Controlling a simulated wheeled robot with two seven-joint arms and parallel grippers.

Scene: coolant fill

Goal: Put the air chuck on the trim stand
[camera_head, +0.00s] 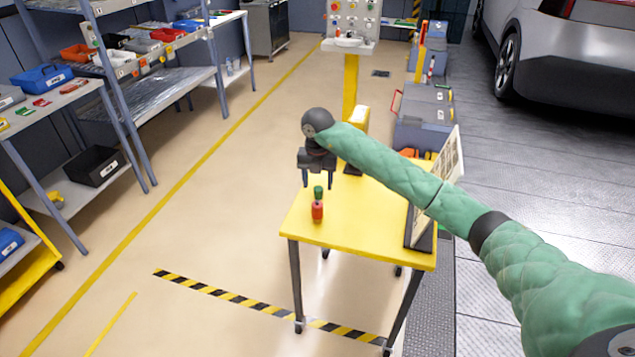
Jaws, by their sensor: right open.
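A yellow-topped stand (365,225) with dark legs stands in the middle of the view; I take it for the trim stand, though I see no label to confirm it. A small upright red object with a green top (317,211) is on it, near its left edge. I cannot tell whether this is the air chuck, and I see nothing else that is clearly one. My right gripper (317,182) is open, fingers pointing down, just above and behind the red and green object in the picture. My left gripper is not in view.
A framed board (446,180) stands upright at the stand's right edge. Behind are a yellow post with a control panel (352,20) and a grey cabinet (424,117). Shelves with bins (95,165) line the left; a car (565,50) is at right. The floor left of the stand is clear.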

